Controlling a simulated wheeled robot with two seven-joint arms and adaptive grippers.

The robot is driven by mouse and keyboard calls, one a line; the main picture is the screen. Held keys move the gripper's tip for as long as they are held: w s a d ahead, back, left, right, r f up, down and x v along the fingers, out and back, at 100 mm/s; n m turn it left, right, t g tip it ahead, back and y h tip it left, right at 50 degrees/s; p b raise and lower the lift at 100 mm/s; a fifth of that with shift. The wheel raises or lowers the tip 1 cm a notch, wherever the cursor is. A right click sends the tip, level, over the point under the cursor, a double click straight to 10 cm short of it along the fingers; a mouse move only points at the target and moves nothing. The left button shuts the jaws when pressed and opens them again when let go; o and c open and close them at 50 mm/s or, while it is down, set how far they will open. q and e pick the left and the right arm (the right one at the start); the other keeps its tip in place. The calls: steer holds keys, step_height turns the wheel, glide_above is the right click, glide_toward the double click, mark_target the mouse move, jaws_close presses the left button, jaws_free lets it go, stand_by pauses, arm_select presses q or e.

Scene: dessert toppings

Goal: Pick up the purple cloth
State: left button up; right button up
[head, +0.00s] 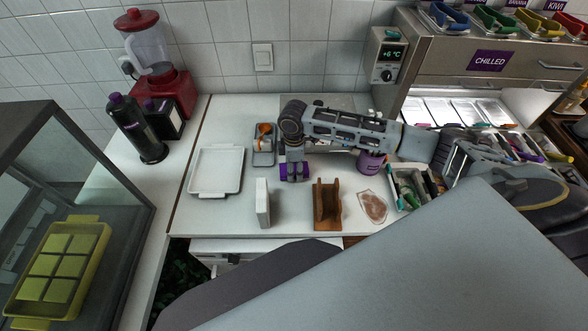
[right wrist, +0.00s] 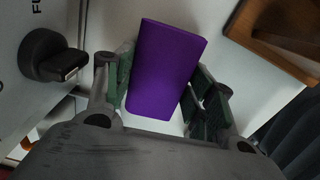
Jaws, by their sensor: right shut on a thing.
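The purple cloth (head: 294,171) is a small, flat-faced purple block shape at the end of my right arm in the head view. In the right wrist view the purple cloth (right wrist: 165,70) lies between the green finger pads. My right gripper (right wrist: 165,88) is shut on it, with a pad against each side. In the head view the right gripper (head: 294,160) is over the back middle of the white counter. I cannot tell whether the cloth touches the counter. My left gripper is not in view.
A white tray (head: 216,169) and a grey dish (head: 263,146) with an orange-handled tool are left of the gripper. A purple tub (head: 371,162) is to the right.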

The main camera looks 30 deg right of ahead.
step_height(320, 180, up, 9)
stand_by(0.5)
steer(key=o, duration=0.4)
steer(key=c, duration=0.3)
steer(key=shift+c, duration=0.2)
steer(key=shift+f, duration=0.15)
